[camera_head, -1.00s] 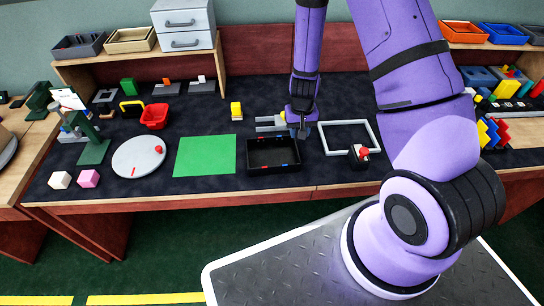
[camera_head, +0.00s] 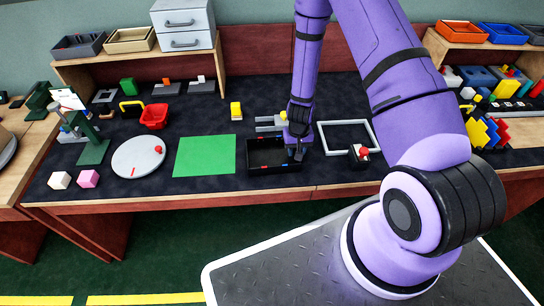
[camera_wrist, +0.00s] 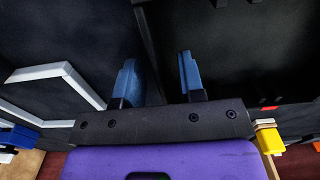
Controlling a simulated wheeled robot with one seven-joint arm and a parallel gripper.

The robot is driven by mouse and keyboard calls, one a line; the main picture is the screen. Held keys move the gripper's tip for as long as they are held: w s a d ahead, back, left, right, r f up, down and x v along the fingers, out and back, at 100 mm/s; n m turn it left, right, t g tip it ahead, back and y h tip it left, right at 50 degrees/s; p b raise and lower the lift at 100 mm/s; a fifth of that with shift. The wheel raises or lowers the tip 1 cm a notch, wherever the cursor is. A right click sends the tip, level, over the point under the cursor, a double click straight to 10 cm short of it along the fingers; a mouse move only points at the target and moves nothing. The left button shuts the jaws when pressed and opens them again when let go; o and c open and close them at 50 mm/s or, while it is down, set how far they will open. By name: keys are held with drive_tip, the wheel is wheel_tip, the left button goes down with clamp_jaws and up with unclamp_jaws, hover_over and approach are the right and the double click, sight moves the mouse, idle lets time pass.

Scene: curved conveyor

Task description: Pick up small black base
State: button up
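A shallow black tray-like base (camera_head: 256,170) lies on the dark bench top, right of the green mat, with small red and blue pieces in it. My gripper (camera_head: 297,152) is above the tray's right side. In the wrist view, its blue fingers (camera_wrist: 157,80) are apart with nothing held. The tray's wall (camera_wrist: 148,45) passes between them in the picture; the height gap is unclear.
A white square frame (camera_head: 346,122) lies right of the gripper and shows in the wrist view (camera_wrist: 85,85). A grey fixture with a yellow piece (camera_head: 270,124) sits behind the tray. The green mat (camera_head: 205,156) is bare.

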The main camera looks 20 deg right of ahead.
clamp_jaws()
drive_tip(key=shift+r, duration=0.15)
